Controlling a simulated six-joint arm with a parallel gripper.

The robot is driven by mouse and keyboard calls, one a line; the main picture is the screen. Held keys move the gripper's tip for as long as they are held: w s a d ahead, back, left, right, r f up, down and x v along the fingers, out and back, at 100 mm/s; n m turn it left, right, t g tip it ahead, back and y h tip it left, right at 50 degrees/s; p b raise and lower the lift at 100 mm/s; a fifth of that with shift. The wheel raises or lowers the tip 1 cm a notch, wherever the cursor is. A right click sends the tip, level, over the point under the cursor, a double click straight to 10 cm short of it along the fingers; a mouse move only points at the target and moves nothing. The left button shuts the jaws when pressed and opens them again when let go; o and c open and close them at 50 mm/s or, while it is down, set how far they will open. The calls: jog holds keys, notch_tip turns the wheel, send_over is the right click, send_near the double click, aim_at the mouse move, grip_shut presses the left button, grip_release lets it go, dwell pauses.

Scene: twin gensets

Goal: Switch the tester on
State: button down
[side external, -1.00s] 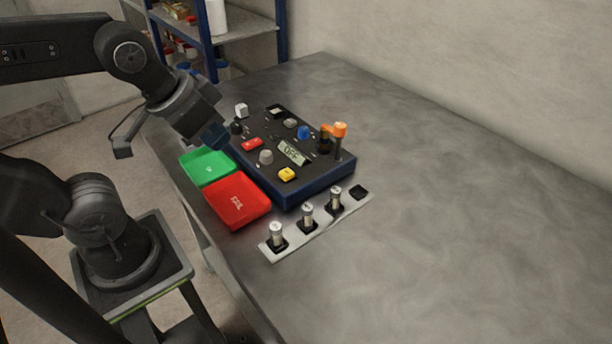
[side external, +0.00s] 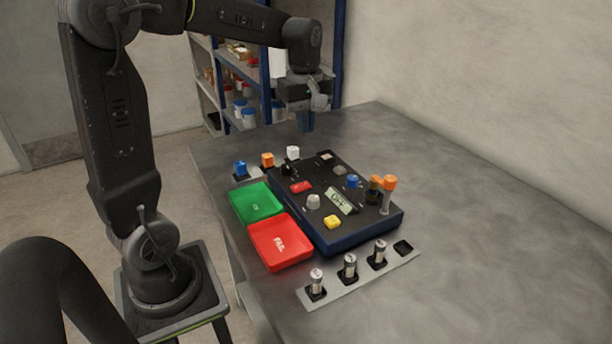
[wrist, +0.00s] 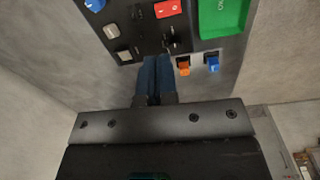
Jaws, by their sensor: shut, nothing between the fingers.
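The tester (side external: 365,232) is a dark box with a blue body on the table, and its display (side external: 339,201) reads OFF. A red rocker-like part (side external: 301,187) sits on its top face; it also shows in the wrist view (wrist: 167,9). A small black lever or knob (side external: 287,170) is near the tester's far left edge, and in the wrist view (wrist: 173,41) it is just ahead of the fingertips. My gripper (side external: 307,122) points down above the table, beyond the tester's far end. Its blue fingers (wrist: 155,75) are together and empty.
Green (side external: 256,204) and red (side external: 280,243) trays lie left of the tester. A strip (side external: 333,299) with upright cylinders lies in front. The table's right side is clear.

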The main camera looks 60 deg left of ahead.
aim_at(305, 184)
jog(key=shift+w+a+f+n, duration=0.25)
jog(key=shift+a+n, duration=0.15)
jog(key=shift+a, duration=0.1)
notch_tip(305, 184, down, 14)
dwell(0.6)
jog(key=shift+f, duration=0.2)
dwell(0.3)
